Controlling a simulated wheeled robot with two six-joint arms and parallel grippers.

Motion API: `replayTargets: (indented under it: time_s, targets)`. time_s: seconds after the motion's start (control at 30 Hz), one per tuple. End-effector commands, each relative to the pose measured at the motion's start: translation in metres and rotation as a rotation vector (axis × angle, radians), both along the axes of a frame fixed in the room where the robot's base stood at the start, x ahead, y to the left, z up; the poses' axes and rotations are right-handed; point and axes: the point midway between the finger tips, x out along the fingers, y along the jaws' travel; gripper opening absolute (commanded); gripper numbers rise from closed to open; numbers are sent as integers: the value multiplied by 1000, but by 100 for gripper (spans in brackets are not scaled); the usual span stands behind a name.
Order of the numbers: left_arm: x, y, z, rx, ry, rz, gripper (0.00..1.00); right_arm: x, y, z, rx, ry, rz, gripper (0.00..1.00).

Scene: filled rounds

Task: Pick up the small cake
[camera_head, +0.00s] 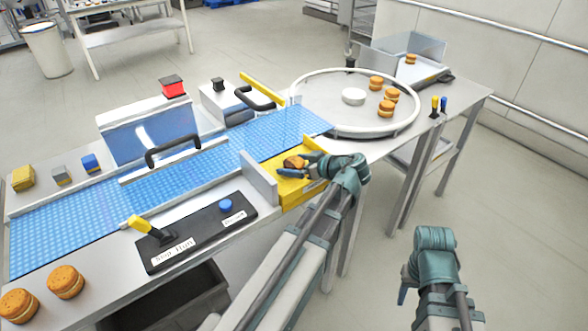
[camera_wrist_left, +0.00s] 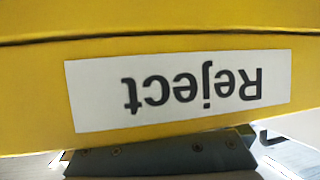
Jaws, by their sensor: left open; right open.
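A small orange-brown cake (camera_head: 293,161) lies in the yellow reject bin (camera_head: 318,184); its lower part is hidden by my gripper. My left gripper (camera_head: 292,171) is open at the bin, right beside the cake; whether it touches the cake I cannot tell. In the left wrist view the bin's yellow wall (camera_wrist_left: 30,100) fills most of the picture, with an upside-down "Reject" label (camera_wrist_left: 180,92); the cake does not show there. My right gripper (camera_head: 403,290) is open and empty over the floor at the lower right.
A blue conveyor (camera_head: 90,218) runs beside the bin, with a grey upright plate (camera_head: 259,178) at the bin's left. Two cakes (camera_head: 66,282) sit at the front left.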

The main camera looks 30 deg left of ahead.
Motion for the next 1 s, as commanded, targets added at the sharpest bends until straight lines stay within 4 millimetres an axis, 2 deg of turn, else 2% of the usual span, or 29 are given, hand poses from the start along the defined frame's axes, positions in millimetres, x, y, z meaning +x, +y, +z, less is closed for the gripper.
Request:
replayTargets:
  time_s: [0.2,0.27,0.47,0.5,0.77,1.0]
  targets:
    - [1,2,-1,0,1,0,100,0,0,-1,0,0,0,50]
    - [0,2,-1,0,1,0,91,0,0,0,0,0,0,50]
    - [0,2,-1,0,0,-1,55,0,0,0,0,0,0,50]
    - [0,2,-1,0,1,0,52,0,0,0,0,0,0,50]
    - [1,2,1,1,0,-1,52,0,0,0,0,0,0,50]
    - [1,2,14,1,0,-1,52,0,0,14,0,0,0,50]
